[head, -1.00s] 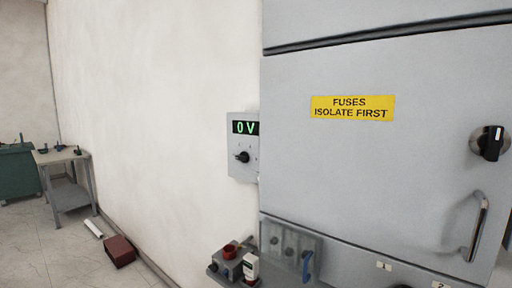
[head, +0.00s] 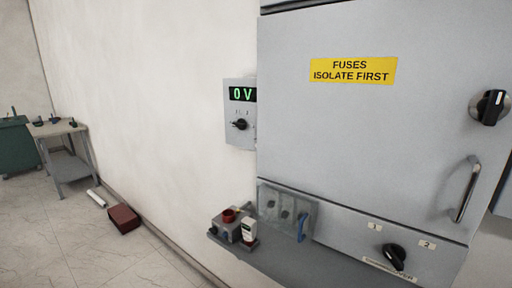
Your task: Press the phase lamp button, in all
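No phase lamp button can be made out for certain in the head view. A grey cabinet (head: 365,140) fills the right side, with a yellow "FUSES ISOLATE FIRST" label (head: 353,70). A small wall panel (head: 239,140) left of it has a green "0 V" display (head: 243,94) and a black knob (head: 240,125). A black rotary switch (head: 394,256) sits low on the cabinet between tags 1 and 2. Neither of my grippers shows in this view.
A small shelf (head: 226,241) holds a grey box with a red round part (head: 229,215) and a white item (head: 249,230). A clear cover with a blue handle (head: 302,227) is beside it.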

